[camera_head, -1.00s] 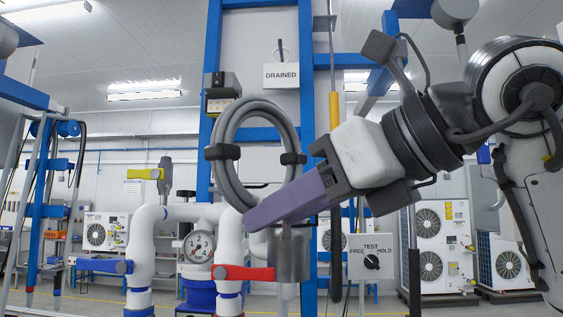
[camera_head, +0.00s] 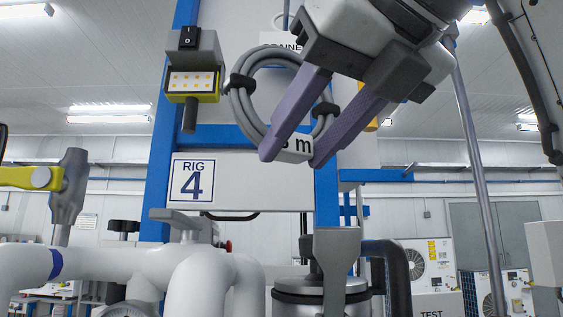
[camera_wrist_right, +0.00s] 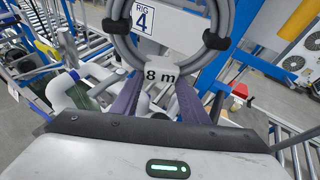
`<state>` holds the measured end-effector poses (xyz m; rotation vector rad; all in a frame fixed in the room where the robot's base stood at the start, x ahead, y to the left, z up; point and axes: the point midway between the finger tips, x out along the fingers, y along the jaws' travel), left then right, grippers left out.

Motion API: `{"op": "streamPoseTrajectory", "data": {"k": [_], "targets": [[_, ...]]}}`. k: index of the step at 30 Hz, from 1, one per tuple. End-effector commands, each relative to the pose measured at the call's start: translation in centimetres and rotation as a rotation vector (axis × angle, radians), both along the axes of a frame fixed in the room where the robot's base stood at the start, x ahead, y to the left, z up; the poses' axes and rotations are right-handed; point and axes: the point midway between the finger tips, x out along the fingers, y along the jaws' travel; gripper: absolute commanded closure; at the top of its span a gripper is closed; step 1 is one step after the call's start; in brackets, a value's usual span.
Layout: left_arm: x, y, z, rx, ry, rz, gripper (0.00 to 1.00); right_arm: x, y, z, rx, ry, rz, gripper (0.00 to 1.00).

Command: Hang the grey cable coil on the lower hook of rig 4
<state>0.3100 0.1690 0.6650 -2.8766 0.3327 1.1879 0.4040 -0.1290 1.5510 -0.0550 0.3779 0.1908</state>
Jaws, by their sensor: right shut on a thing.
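The grey cable coil (camera_head: 240,107) is a ring with black straps and a white "8 m" tag (camera_head: 297,149). My right gripper (camera_head: 289,160), with purple fingers, comes in from the upper right and is shut on the coil at its tag. I cannot make out the lower hook, or whether the coil touches the rig. My left gripper is not in view.
White pipes (camera_head: 205,275) and a grey bracket (camera_head: 338,255) stand below. A hammer with a yellow part (camera_head: 67,190) is at the left. A pole (camera_head: 480,170) stands right.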

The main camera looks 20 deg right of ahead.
Motion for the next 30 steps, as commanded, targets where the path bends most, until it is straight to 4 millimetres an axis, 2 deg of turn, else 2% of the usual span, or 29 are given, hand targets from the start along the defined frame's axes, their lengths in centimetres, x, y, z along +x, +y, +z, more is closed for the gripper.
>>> {"op": "streamPoseTrajectory", "data": {"k": [10, 30], "targets": [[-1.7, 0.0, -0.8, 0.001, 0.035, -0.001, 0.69, 0.9, -0.4, 0.2, 0.005, -0.003, -0.005, 1.00], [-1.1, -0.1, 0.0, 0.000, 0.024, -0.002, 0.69, 4.6, -1.4, -0.1, 0.004, -0.004, -0.005, 1.00]]}}
